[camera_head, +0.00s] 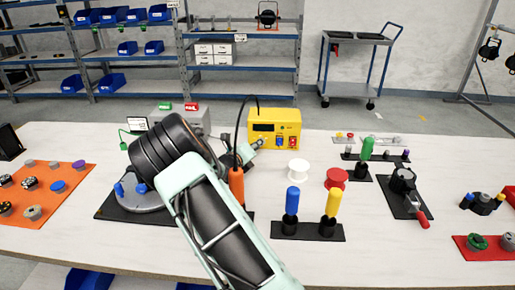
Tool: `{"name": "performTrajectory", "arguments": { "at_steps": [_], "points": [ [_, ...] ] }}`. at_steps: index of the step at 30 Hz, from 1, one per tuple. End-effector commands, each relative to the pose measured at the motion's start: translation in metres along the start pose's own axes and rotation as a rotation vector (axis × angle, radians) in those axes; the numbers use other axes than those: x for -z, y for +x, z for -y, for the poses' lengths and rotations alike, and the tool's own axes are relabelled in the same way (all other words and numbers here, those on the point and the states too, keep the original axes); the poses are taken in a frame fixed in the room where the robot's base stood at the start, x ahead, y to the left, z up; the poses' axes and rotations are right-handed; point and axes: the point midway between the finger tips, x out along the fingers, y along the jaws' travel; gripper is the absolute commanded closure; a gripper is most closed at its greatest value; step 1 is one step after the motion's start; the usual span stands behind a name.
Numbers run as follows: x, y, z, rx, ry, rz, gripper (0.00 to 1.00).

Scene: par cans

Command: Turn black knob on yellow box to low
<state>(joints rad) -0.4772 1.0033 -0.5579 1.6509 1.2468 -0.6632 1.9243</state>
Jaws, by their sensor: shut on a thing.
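The yellow box (285,114) stands at the back of the white table. Its front has a dark display at the upper left, with small red and blue parts low on the right. My gripper (258,144) reaches the lower left of this front and is shut on what sits there, which I take to be the black knob. The gripper hides the knob, so its pointer and setting cannot be read.
A grey box (196,119) with green and red parts on top stands left of the yellow box. A white spool (298,169), a red spool (336,179) and a stand with blue (292,201) and yellow (333,203) handles are to the right.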

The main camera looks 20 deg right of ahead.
Motion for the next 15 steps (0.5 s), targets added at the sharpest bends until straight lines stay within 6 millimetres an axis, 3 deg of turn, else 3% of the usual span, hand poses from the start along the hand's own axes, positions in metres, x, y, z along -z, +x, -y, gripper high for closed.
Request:
{"name": "performTrajectory", "arguments": {
  "at_steps": [9,15],
  "points": [
    [0.0026,0.0012,-0.0052,0.095,-0.199,0.012,1.0],
    [0.0009,0.0001,-0.0032,0.111,-0.235,0.012,1.0]
  ]
}}
